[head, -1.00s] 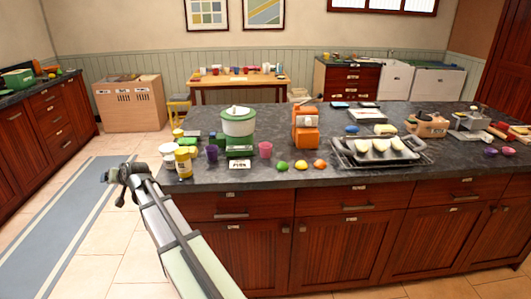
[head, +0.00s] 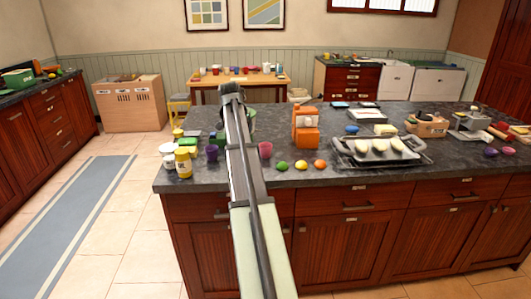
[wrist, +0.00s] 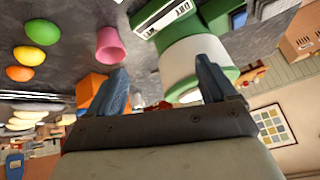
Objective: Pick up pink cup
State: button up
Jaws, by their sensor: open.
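The pink cup (head: 265,150) stands upright on the dark island counter (head: 330,180), just right of my arm in the head view. In the wrist view the pink cup (wrist: 111,45) is at upper left, beyond the left fingertip and apart from it. My gripper (head: 231,90) is above the counter, in front of the green-and-white appliance, which my arm mostly hides in the head view. In the wrist view my gripper (wrist: 162,72) has its two blue-grey fingers spread, with nothing held between them.
The green-and-white appliance (wrist: 195,55) is close by the fingers. A purple cup (head: 212,153) and yellow bottle (head: 184,163) stand left of my arm. A green fruit (head: 282,166) and an orange machine (head: 306,128) are right of the cup. A tray (head: 380,152) lies farther right.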

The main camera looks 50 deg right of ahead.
aim_at(267, 149)
jog(key=s+d+f+g, duration=0.1)
jog(key=d+f, duration=0.1)
jog(key=d, duration=0.1)
jog(key=s+d+f+m+g, duration=0.1)
jog(key=s+d+f, duration=0.1)
jog(key=d+f, duration=0.1)
jog(key=s+d+f, duration=0.2)
jog(key=d+f, duration=0.1)
jog(key=shift+f+g, duration=0.2)
jog(key=shift+g, duration=0.2)
jog(key=shift+x, duration=3.25)
jog(key=shift+a, duration=0.1)
jog(key=c, duration=1.1)
